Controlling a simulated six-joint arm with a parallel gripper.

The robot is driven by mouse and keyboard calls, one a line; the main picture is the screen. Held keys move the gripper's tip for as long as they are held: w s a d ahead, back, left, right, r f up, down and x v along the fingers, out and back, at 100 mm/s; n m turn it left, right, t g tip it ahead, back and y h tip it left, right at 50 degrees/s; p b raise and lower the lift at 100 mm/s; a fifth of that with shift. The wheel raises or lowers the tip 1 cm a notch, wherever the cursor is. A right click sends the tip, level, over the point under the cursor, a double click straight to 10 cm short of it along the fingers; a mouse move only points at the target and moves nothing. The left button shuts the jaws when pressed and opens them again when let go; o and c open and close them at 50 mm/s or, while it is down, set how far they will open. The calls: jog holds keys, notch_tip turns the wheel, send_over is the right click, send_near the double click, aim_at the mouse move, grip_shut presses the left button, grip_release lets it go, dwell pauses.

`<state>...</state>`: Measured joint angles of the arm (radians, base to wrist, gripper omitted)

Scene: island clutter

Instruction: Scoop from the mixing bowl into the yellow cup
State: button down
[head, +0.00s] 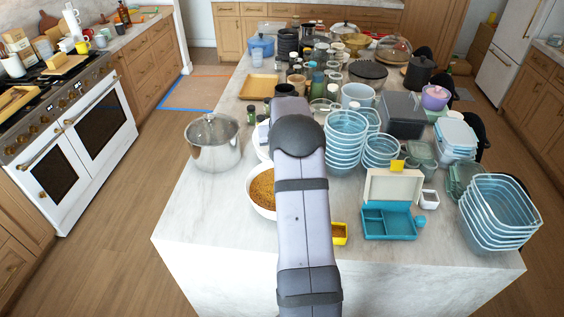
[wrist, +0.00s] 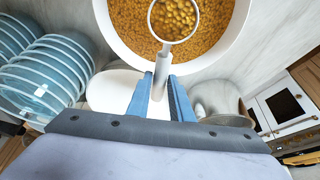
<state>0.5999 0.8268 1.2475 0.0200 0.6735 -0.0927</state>
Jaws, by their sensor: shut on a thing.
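The white mixing bowl (head: 258,211), holding many small golden-brown pieces, stands near the counter's front, partly hidden by my arm. In the wrist view the bowl (wrist: 112,40) fills the top. My gripper (wrist: 163,84) is shut on the pale handle of a round scoop (wrist: 173,38). The scoop's head is over the bowl's contents, and golden pieces show inside its rim; I cannot tell whether it touches the contents. A small yellow cup (head: 340,240), square in shape, stands right of my arm, partly hidden by it. My fingers are hidden in the head view.
A steel pot (head: 212,146) stands left of the bowl. Stacked blue bowls (head: 346,143), a teal bento box (head: 388,222) and stacked clear containers (head: 497,218) crowd the right. A white round thing (wrist: 108,91) lies under my fingers. The counter's front left is clear.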

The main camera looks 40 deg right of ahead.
jog(key=shift+s+d+f+b, duration=0.25)
jog(key=shift+d+f+b, duration=0.05)
jog(key=shift+d, duration=0.05)
jog(key=shift+m+g+h, duration=0.3)
jog(key=shift+m, duration=0.6)
jog(key=s+d+b, duration=0.1)
jog(key=d, duration=0.1)
jog(key=s+d+f+b, duration=0.1)
jog(key=s+d+b, duration=0.1)
jog(key=d, duration=0.1)
jog(key=s+d+f+b, duration=0.1)
jog(key=s+d+b, duration=0.1)
jog(key=shift+s+d+f, duration=0.15)
jog(key=shift+s+d, duration=0.05)
jog(key=shift+d, duration=0.2)
jog(key=s+d+f+m+b, duration=0.1)
jog(key=s+d+f+b, duration=0.15)
jog(key=s, duration=0.35)
jog(key=s+d+f+m+b, duration=0.2)
jog(key=s+f+b, duration=0.15)
jog(key=s, duration=0.25)
jog(key=shift+s+a+f+n, duration=0.25)
jog(key=shift+a+f+n, duration=0.4)
jog(key=shift+a+n, duration=0.4)
jog(key=shift+s+a+f+n, duration=0.2)
jog(key=shift+a+f+n, duration=0.45)
jog(key=shift+n, duration=0.6)
jog(key=shift+b, duration=0.3)
jog(key=shift+a+r+b, duration=0.1)
jog(key=shift+b, duration=0.75)
